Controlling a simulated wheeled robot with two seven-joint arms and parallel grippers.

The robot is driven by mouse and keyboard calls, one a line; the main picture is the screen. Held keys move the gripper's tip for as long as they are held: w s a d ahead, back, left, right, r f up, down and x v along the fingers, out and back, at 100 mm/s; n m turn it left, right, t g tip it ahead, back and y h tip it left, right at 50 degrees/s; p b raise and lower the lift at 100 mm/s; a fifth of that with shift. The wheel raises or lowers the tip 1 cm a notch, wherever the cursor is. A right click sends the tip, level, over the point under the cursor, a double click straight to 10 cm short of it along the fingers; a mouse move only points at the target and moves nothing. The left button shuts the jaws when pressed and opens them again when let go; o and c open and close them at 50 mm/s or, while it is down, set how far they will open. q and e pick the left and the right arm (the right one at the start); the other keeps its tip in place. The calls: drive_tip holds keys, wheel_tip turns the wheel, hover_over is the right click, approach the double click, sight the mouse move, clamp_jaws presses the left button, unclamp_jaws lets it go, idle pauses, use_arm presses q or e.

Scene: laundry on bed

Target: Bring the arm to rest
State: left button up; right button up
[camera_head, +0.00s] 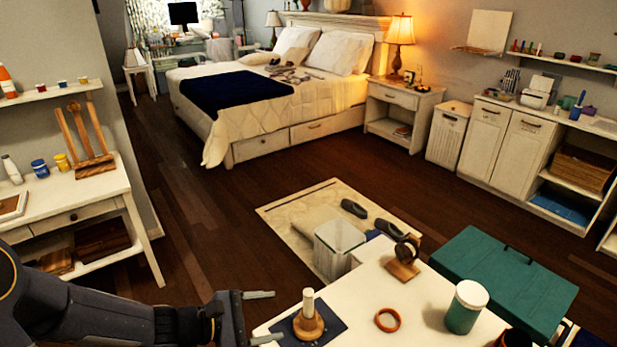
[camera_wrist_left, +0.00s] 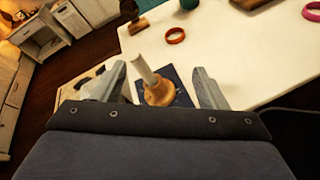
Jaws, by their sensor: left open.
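My left arm comes in from the lower left in the head view. Its gripper (camera_head: 262,317) is open, with its two fingers apart and nothing between them. It is at the left edge of the white table, beside a wooden ring stand with a pale peg (camera_head: 308,318) on a dark blue mat (camera_head: 335,326). In the left wrist view the open fingers (camera_wrist_left: 162,88) frame the peg stand (camera_wrist_left: 158,90), which stands beyond them and looks untouched. My right gripper is not in view.
The white table (camera_head: 400,295) holds an orange-brown ring (camera_head: 387,320), a green jar with a white lid (camera_head: 467,306) and a wooden stand (camera_head: 403,262). A green chest (camera_head: 505,278) is to the right. Open wooden floor (camera_head: 200,215) lies towards the bed (camera_head: 275,110).

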use_arm(q)
drive_tip(key=s+a+r+m+g+y, duration=0.2)
drive_tip(key=s+a+r+m+y, duration=0.1)
drive_tip(key=s+r+m, duration=0.7)
drive_tip(key=s+a+f+m+t+y, duration=0.1)
drive_tip(key=s+a+m+y, duration=0.4)
drive_tip(key=s+a, duration=0.3)
drive_tip(key=shift+s+a+f+m+t+y, duration=0.25)
drive_tip(key=shift+s+a+m+t+y, duration=0.15)
drive_tip(key=shift+s+m, duration=0.35)
